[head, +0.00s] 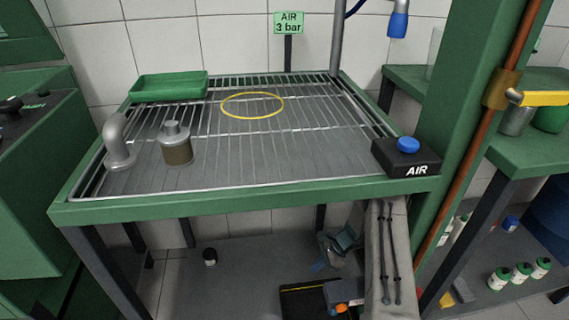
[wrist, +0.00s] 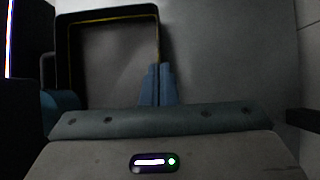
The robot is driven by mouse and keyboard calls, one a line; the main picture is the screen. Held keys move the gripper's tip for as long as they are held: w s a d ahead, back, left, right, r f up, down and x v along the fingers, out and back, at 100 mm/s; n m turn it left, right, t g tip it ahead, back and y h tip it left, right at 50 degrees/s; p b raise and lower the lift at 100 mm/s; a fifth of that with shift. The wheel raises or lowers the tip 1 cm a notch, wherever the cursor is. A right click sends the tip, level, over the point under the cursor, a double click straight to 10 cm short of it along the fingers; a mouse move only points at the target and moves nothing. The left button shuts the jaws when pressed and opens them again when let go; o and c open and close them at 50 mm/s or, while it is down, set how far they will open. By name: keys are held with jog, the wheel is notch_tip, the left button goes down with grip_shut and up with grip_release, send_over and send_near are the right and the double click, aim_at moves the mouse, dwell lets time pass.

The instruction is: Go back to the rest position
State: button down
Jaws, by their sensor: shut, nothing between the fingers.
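My gripper (wrist: 158,84) shows in the wrist view with its two blue-grey fingers together and nothing between them. Its fingers point toward a dark, open-topped tray (wrist: 112,52) with a yellow inner edge. In the head view, what looks like my gripper (head: 319,266) is low, below the green bench and above the shelf or floor.
The green bench (head: 250,199) has a wire grid top bearing a green tray (head: 169,87), a grey elbow pipe (head: 118,142), a metal cylinder (head: 176,145), a yellow ring (head: 252,117) and an AIR button box (head: 405,157). A green post (head: 470,110) stands right.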

jog(key=shift+w+d, duration=0.15)
jog(key=shift+d, duration=0.35)
